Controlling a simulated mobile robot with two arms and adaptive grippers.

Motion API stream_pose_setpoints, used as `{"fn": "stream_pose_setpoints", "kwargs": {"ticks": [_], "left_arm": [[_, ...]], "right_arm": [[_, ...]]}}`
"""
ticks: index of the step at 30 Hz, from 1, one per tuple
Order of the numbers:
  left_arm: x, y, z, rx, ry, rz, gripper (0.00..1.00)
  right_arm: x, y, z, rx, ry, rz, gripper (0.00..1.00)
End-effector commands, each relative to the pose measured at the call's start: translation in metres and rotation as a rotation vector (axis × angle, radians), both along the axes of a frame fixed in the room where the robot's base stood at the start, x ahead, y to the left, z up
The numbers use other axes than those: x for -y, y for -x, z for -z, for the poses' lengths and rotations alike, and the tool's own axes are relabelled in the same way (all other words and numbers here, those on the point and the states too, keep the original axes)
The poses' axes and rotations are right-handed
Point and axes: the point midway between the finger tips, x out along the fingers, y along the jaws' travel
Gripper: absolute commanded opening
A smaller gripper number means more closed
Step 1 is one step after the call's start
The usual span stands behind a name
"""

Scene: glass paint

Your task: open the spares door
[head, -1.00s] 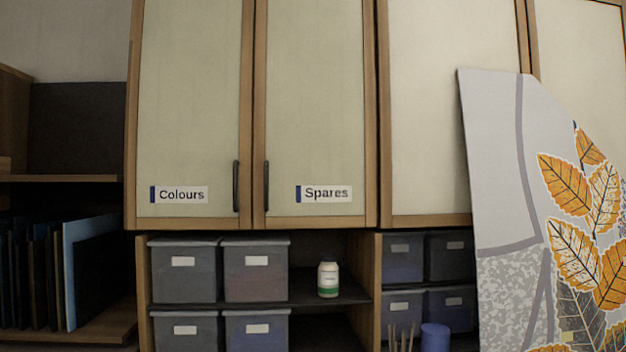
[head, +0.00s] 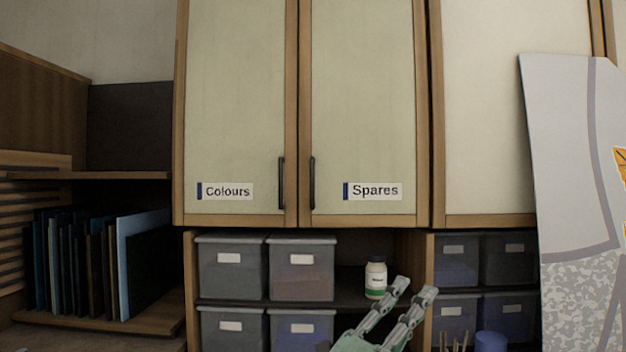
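The spares door (head: 362,110) is a pale panel in a wooden frame with a "Spares" label (head: 373,190) near its bottom. It is shut. Its dark vertical handle (head: 312,184) is at the lower left of the door, beside the handle of the colours door (head: 235,110), which is also shut.
Below the doors, grey lidded boxes (head: 302,268) and a small white jar (head: 375,278) stand on a shelf. Upright sheets (head: 140,255) fill a rack at the left. The space before the doors looks clear.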

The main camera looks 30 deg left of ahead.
Motion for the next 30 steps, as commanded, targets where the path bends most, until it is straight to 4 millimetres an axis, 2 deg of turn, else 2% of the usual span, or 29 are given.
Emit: {"fn": "stream_pose_setpoints", "kwargs": {"ticks": [1, 3, 6, 8, 11, 14, 15, 18, 21, 25, 30], "left_arm": [[0.011, 0.002, -0.029, 0.092, -0.146, 0.000, 0.17], [0.027, 0.003, -0.055, 0.191, -0.357, -0.006, 0.17], [0.034, -0.002, -0.079, 0.281, -0.662, -0.057, 0.17], [0.026, -0.010, -0.090, 0.302, -0.841, -0.110, 0.17], [-0.009, -0.028, -0.110, 0.282, -1.117, -0.240, 0.17], [-0.070, -0.041, -0.135, 0.191, -1.342, -0.405, 0.17], [-0.099, -0.043, -0.146, 0.139, -1.410, -0.472, 0.17], [-0.168, -0.038, -0.170, 0.001, -1.524, -0.623, 0.17], [-0.220, -0.027, -0.187, -0.118, -1.575, -0.728, 0.17], [-0.251, -0.019, -0.196, -0.197, -1.596, -0.787, 0.17], [-0.255, -0.034, -0.199, -0.212, -1.599, -0.792, 0.17]], "right_arm": [[0.000, 0.000, 0.000, 0.001, 0.000, 0.000, 0.65], [0.000, -0.001, 0.000, 0.001, 0.000, 0.000, 0.65], [0.000, -0.001, 0.000, 0.002, 0.000, 0.000, 0.65], [0.000, -0.001, 0.000, 0.002, 0.000, 0.000, 0.65], [0.000, -0.001, 0.000, 0.002, 0.000, 0.000, 0.65], [0.000, -0.001, 0.000, 0.002, 0.000, 0.000, 0.65], [-0.001, -0.001, 0.000, 0.002, 0.000, 0.000, 0.65], [-0.001, -0.002, 0.000, 0.003, -0.001, 0.000, 0.65], [-0.001, -0.002, 0.000, 0.003, -0.001, 0.000, 0.65], [-0.001, -0.002, -0.001, 0.003, -0.002, 0.000, 0.65], [-0.002, -0.002, -0.012, 0.003, -0.003, 0.000, 0.65]]}}
